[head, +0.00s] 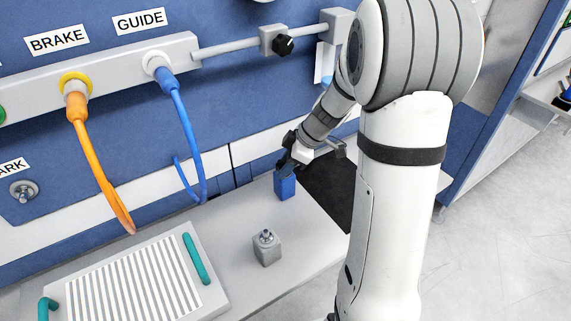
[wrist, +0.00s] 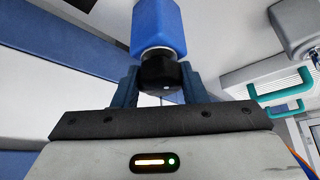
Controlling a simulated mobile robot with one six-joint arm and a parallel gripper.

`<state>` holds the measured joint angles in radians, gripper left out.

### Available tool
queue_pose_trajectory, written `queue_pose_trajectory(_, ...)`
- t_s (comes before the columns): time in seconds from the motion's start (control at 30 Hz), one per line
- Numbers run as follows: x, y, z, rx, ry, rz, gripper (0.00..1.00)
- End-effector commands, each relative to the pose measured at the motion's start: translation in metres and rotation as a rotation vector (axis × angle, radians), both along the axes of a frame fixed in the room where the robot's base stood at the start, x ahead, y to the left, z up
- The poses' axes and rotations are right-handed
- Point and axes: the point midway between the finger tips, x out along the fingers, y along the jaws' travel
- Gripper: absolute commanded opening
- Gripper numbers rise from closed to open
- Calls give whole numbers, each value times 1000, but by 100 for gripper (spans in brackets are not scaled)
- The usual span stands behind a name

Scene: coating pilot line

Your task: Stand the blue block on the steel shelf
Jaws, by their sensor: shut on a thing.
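The blue block (head: 285,187) is upright at the back of the pale grey shelf surface (head: 315,240) in the head view. I cannot tell whether its base touches the shelf. My gripper (head: 287,169) is above it. In the wrist view, my gripper (wrist: 158,85) is shut on the black knob on the neck of the blue block (wrist: 158,25). The block's far end is cut off by the frame's top edge.
A grey block with a knob (head: 267,251) stands in front of the blue one. A ribbed tray (head: 75,288) with teal handles is at left. Orange (head: 98,170) and blue (head: 184,120) cables hang from the wall. A dark patch (head: 330,190) lies right of the block.

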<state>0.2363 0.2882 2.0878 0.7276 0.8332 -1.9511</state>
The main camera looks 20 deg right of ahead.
Motion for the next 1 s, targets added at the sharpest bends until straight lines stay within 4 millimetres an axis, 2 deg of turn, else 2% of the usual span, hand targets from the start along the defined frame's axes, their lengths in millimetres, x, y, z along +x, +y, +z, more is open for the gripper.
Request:
queue_pose_trajectory(0.37, 0, 1, -4, 0, -3, 1, 0)
queue_pose_trajectory(0.4, 0, 1, -4, -1, -2, 1, 40)
queue_pose_trajectory(0.67, 0, 1, -3, 0, -2, 1, 60)
queue_pose_trajectory(1.0, 0, 2, 2, 0, -2, 3, 60)
